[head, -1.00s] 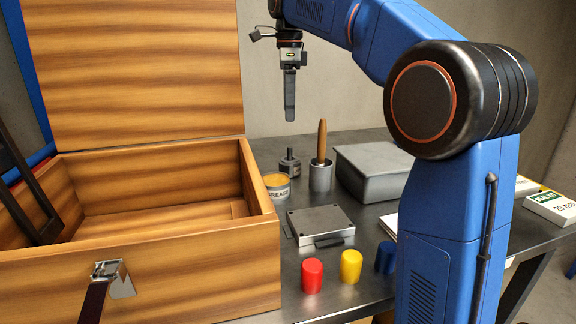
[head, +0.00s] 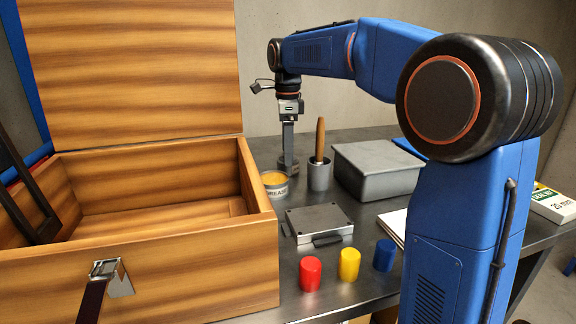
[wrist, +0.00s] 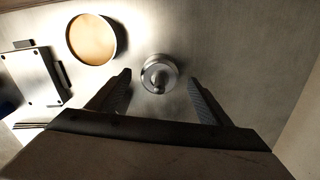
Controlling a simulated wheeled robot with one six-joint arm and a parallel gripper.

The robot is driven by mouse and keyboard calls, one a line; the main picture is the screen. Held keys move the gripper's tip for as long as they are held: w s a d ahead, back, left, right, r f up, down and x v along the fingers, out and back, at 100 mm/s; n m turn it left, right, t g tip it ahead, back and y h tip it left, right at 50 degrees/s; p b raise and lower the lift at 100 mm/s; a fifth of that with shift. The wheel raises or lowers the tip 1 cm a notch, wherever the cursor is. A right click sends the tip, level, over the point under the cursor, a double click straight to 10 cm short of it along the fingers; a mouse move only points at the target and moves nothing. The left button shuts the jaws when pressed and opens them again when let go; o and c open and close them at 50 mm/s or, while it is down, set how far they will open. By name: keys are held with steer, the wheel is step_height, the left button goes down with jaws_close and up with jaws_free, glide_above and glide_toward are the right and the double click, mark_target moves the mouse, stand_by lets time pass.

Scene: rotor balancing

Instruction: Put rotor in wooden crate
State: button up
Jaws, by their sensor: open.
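The rotor (head: 294,167), a small dark grey metal piece with a round body and a thin upright shaft, stands on the metal bench behind the grease tin. In the head view my gripper (head: 288,152) points down over it and partly hides it. In the wrist view the rotor (wrist: 159,74) shows from above, between the two spread fingertips (wrist: 158,79), with a gap on each side. My gripper is open and holds nothing. The wooden crate (head: 160,275) stands at the left with its lid raised. The part of its floor that shows is bare.
The grease tin (head: 275,185) and a metal cup (head: 319,176) with a wooden-handled tool stand close to the rotor. A grey lidded box (head: 380,168) is to the right. A flat metal box (head: 319,222) and red, yellow and blue caps (head: 349,264) lie nearer.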

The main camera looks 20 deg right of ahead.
step_height(320, 180, down, 4)
steer(key=shift+f, duration=0.1)
jaws_close()
stand_by(0.4)
